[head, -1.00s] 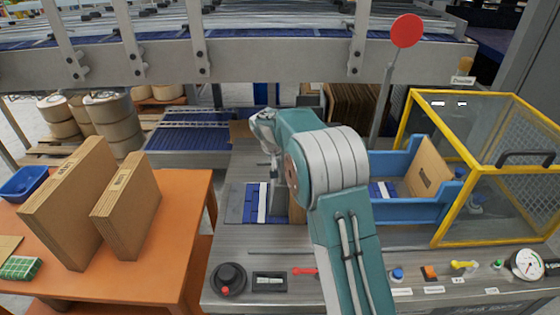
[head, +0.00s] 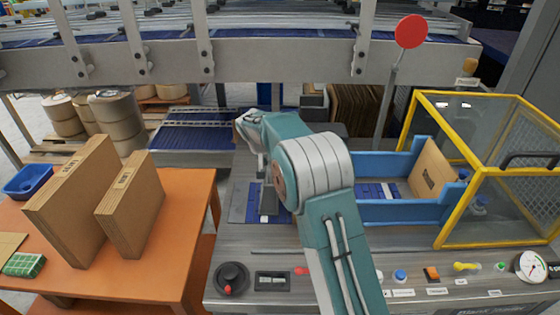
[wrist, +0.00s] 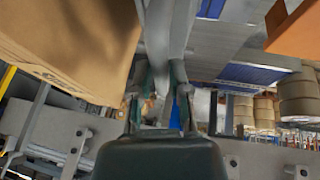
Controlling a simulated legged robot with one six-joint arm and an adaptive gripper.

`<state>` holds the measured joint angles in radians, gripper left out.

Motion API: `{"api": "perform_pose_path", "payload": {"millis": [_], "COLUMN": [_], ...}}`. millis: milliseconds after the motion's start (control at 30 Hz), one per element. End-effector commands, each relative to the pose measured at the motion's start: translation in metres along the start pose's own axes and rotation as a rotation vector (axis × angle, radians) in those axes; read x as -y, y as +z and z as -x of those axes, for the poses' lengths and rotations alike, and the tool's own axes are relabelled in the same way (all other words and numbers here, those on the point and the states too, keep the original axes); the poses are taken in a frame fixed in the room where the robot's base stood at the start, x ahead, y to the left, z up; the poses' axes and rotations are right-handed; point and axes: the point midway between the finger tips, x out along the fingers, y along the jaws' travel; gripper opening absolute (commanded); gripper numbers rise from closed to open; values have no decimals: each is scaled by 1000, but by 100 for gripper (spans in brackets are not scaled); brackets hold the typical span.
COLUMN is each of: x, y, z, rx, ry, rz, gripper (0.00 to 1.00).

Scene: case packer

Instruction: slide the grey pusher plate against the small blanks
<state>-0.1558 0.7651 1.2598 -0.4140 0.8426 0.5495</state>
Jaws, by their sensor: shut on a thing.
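The grey pusher plate (head: 269,200) stands upright on the blue strip of the machine bed, below my gripper. My gripper (head: 250,125) is over the bed at the end of my teal arm. In the wrist view my gripper (wrist: 160,95) is shut on a grey upright part (wrist: 170,35), which seems to belong to the pusher plate. A brown cardboard face, likely the small blanks (wrist: 75,45), fills the upper left of the wrist view close to the jaws. In the head view my arm hides these blanks. I cannot tell whether the plate touches them.
Two cardboard packs (head: 75,195) stand on the orange table (head: 150,270) at left, with a blue bin (head: 28,180). A blue tray (head: 400,212) and a yellow-framed guard (head: 440,240) are at right. Controls such as a black knob (head: 231,278) line the front. A conveyor beam (head: 290,62) crosses above.

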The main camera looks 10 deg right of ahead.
Motion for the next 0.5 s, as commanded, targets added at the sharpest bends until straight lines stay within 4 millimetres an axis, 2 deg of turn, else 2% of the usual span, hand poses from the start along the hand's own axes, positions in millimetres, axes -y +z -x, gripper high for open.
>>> {"api": "perform_pose_path", "payload": {"millis": [267, 300, 500], "x": [1, 0, 1], "y": [0, 0, 0], "z": [-1, -1, 0], "rx": [1, 1, 1], "ry": [1, 1, 2], "rz": [-1, -1, -1], "gripper": [0, 37, 37]}}
